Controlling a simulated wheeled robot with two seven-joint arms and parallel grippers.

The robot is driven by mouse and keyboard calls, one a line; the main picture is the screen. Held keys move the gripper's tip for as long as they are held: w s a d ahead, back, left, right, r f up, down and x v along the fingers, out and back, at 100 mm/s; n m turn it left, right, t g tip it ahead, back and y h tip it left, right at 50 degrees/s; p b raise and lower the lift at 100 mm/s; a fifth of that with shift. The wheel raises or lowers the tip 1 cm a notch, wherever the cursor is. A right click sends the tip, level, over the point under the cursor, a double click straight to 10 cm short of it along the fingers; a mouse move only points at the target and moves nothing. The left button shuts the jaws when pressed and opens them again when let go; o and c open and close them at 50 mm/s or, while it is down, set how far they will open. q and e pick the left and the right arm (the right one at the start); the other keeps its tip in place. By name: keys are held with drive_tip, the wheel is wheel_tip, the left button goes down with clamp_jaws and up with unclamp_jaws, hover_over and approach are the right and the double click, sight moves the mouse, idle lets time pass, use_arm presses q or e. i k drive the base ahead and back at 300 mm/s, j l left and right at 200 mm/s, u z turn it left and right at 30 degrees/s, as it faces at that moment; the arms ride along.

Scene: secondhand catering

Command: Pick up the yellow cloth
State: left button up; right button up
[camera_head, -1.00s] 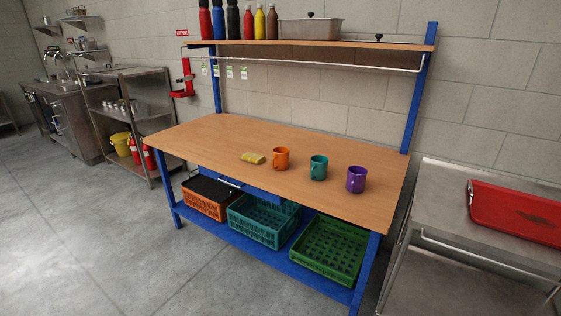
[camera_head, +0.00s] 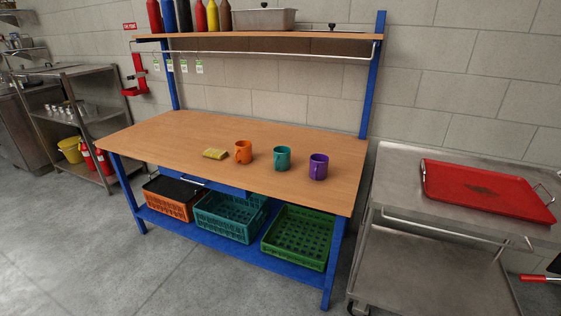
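The yellow cloth (camera_head: 215,154) lies folded on the wooden top of the blue-legged workbench (camera_head: 150,139), left of the mugs. An orange mug (camera_head: 243,152) stands just to its right. No gripper and no part of either arm shows in the head view, so I cannot see whether they are open or shut.
A teal mug (camera_head: 282,158) and a purple mug (camera_head: 318,167) stand further right on the bench. Crates, including a green one (camera_head: 297,238), sit on the lower shelf. A steel cart with a red tray (camera_head: 487,190) stands at the right. The floor in front is clear.

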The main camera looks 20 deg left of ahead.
sight(216, 153)
drive_tip(key=u, duration=1.25)
drive_tip(key=z, duration=1.4)
drive_tip(key=u, duration=1.4)
drive_tip(key=i+j+z, duration=0.2)
drive_tip(key=i+j, duration=0.3)
drive_tip(key=i, duration=0.25)
drive_tip(key=i+j+z, duration=0.2)
drive_tip(key=i+j, duration=0.4)
drive_tip(key=i, duration=0.1)
